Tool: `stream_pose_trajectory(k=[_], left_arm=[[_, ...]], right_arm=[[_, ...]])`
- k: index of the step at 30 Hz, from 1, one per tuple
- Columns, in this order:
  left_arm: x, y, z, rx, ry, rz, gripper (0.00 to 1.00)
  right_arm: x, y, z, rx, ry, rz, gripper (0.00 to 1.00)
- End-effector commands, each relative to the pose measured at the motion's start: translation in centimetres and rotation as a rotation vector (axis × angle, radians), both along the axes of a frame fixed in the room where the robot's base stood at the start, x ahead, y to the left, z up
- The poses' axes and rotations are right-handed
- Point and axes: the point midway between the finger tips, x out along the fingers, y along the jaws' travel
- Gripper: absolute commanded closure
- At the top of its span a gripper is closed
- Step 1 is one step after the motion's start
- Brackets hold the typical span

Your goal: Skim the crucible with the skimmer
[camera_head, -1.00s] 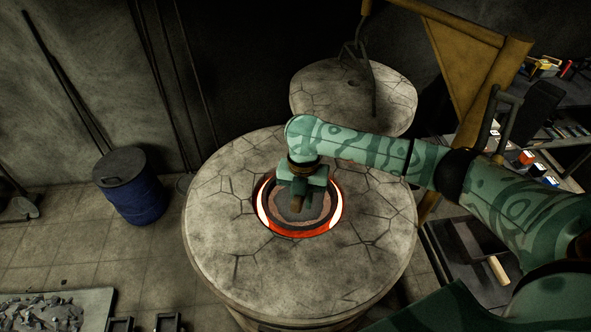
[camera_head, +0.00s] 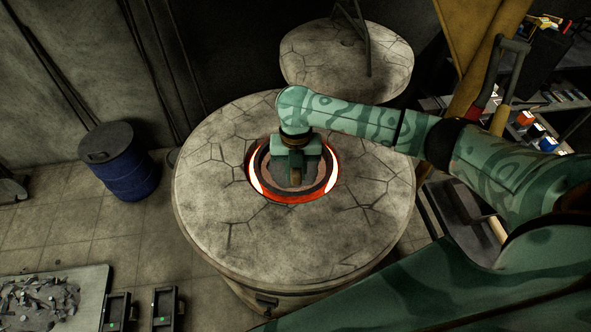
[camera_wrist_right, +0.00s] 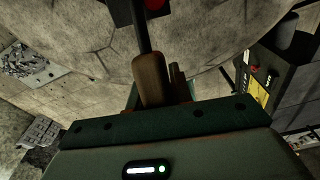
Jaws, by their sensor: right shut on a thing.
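The crucible (camera_head: 323,184) sits in the glowing opening of the round stone furnace (camera_head: 220,220). Its dark rim shows inside the orange-white ring, with a dull pinkish surface within. My right gripper (camera_head: 297,180) hangs over the crucible and points down. In the right wrist view it is shut on the wooden handle of the skimmer (camera_wrist_right: 149,78), whose dark rod runs on toward the top edge. The skimmer's head is out of sight there and hidden behind the gripper in the head view. My left gripper is not in view.
The round stone lid (camera_head: 305,62) is swung aside behind the furnace on a dark bracket. A blue barrel (camera_head: 130,175) stands at left. A tray of grey scraps (camera_head: 92,285) lies at lower left. A shelf with small items (camera_head: 535,130) is at right.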

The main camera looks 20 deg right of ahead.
Motion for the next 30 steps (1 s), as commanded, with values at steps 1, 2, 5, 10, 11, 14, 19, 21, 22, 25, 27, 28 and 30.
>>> stream_pose_trajectory(k=[1,2,5,10,11,14,19,21,22,25,27,28,30], left_arm=[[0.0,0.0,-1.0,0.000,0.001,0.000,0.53],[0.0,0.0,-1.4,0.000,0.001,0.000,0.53],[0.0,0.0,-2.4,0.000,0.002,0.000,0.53],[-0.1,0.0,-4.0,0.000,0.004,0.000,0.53],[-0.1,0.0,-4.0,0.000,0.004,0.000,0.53],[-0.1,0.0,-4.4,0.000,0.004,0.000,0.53],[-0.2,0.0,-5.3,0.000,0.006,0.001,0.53],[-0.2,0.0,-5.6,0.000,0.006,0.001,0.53],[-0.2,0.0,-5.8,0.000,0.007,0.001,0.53],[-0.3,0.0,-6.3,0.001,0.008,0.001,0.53],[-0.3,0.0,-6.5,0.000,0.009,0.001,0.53],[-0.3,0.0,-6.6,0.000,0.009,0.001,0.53],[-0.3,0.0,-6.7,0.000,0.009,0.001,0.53]], right_arm=[[0.0,0.0,-0.9,0.000,-0.001,0.000,1.00],[0.0,0.0,-1.2,0.000,-0.001,0.000,1.00],[0.1,-0.1,-2.1,-0.001,0.000,-0.001,1.00],[0.0,-0.1,-3.6,-0.001,0.000,-0.001,1.00],[0.0,-0.1,-3.8,-0.001,0.000,-0.001,1.00],[0.0,0.0,-4.8,0.000,-0.001,-0.001,1.00],[0.0,0.0,-6.6,0.000,0.000,-0.002,1.00],[0.0,0.0,-7.4,0.000,-0.001,-0.001,1.00],[0.0,0.0,-7.7,-0.001,0.000,-0.001,1.00],[0.0,0.0,-8.7,0.000,0.001,-0.002,1.00],[0.0,0.0,-9.2,0.000,0.001,-0.002,1.00],[0.0,0.0,-9.4,0.000,0.000,-0.002,1.00],[0.0,0.0,-9.6,0.000,0.000,-0.001,1.00]])
